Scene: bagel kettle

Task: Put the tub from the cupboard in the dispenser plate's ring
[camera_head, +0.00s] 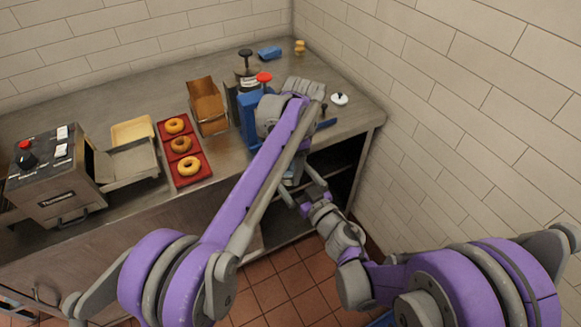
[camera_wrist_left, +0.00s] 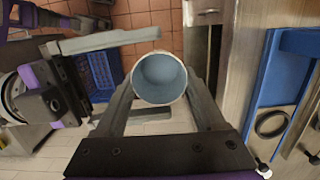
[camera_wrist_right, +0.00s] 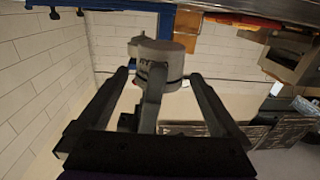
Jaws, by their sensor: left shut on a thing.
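The tub (camera_wrist_left: 162,79), with a pale rim and blue-grey inside, is clasped between the fingers of my left gripper (camera_wrist_left: 160,92). Its open mouth faces the left wrist camera. My right gripper (camera_wrist_left: 178,78) reaches in from the left there, its fingers apart on either side of the tub; contact is unclear. In the right wrist view, a grey cylinder, apparently the tub (camera_wrist_right: 160,56), shows between the open fingers of my right gripper (camera_wrist_right: 163,77). The dispenser's blue frame (camera_head: 247,122) stands on the counter. A dark ring (camera_wrist_left: 271,123) shows within blue framing. My left arm partly hides the dispenser.
The open cupboard (camera_head: 342,172) is below the steel counter (camera_head: 120,205). A tiled wall (camera_head: 440,110) bounds the right side.

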